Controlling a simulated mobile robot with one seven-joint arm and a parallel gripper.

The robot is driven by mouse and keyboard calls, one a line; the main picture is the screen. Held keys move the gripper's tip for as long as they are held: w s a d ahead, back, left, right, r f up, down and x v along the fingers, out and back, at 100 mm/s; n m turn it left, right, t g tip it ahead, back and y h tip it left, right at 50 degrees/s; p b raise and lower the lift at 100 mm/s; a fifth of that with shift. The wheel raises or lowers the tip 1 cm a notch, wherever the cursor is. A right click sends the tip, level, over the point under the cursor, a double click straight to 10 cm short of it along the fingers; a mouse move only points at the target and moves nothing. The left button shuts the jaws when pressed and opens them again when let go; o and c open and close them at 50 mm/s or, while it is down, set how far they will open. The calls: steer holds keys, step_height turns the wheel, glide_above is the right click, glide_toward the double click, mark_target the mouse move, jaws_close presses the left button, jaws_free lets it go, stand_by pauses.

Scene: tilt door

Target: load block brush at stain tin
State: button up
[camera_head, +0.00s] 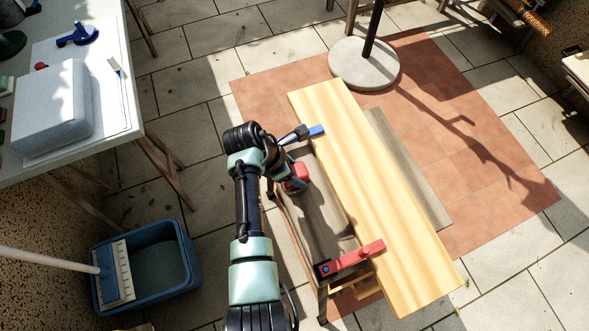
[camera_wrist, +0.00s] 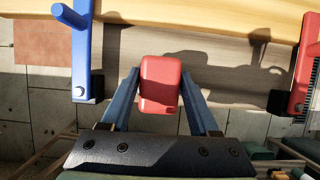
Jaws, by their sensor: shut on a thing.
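My gripper (camera_wrist: 160,98) is shut on a red, rounded block (camera_wrist: 160,72), which I take to be the block brush. The block sits between the two fingertips in the wrist view. Its underside and any bristles are hidden. In the head view the red block (camera_head: 299,171) shows beside my gripper (camera_head: 293,184), over the workbench at the left edge of the pale wooden door panel (camera_head: 372,200). I cannot make out the stain tin for certain in either view.
A blue clamp (camera_head: 311,132) and a red clamp (camera_head: 350,259) stand at the panel's left edge, either side of my gripper. The workbench top (camera_head: 318,203) is grey wood. A blue bucket (camera_head: 180,285), a cluttered table (camera_head: 118,122) and a round parasol base (camera_head: 364,64) stand around.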

step_height(320, 180, up, 7)
steer(key=p, duration=0.8)
stand_by(0.8)
